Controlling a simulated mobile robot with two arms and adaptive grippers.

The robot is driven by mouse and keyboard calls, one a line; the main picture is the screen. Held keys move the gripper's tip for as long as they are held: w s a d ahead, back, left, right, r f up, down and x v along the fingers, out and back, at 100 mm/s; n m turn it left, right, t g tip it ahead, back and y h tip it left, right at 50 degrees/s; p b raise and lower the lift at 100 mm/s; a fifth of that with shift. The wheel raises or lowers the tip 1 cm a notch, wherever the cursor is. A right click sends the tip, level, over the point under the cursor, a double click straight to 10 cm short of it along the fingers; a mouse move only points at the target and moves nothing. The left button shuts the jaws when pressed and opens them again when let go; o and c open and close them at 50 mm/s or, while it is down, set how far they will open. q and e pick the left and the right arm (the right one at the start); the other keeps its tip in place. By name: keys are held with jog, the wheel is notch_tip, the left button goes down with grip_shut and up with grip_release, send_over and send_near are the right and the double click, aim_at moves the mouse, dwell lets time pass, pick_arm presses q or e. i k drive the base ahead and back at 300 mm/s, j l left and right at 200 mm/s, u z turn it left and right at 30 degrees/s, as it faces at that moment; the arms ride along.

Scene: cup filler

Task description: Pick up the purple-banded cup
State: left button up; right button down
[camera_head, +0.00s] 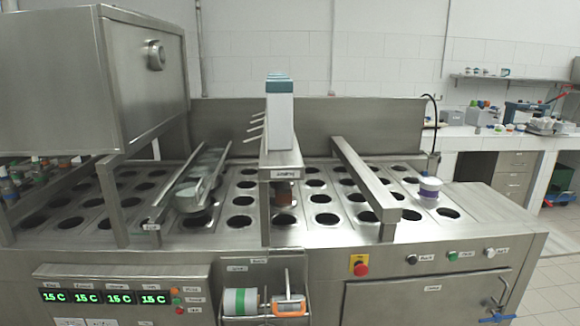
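The purple-banded cup (430,188) is a small white cup with a purple band. It stands upright at the right end of the steel machine's top, among the round holes; I cannot tell whether it sits in a hole. No gripper touches it. Neither of my grippers shows in this view.
The steel filling machine (324,238) spans the view. A raised rail (365,178) runs left of the cup, and a thin black cable hangs behind it. A red stop button (361,269) is on the front. A side bench (480,135) holds small items at the back right.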

aim_at(427, 191)
jog(key=i+l+z, duration=0.1)
jog(key=i+l, duration=0.2)
jog(key=l, duration=0.2)
jog(key=i+l+z, duration=0.15)
jog(key=i+l, duration=0.15)
jog(key=l, duration=0.15)
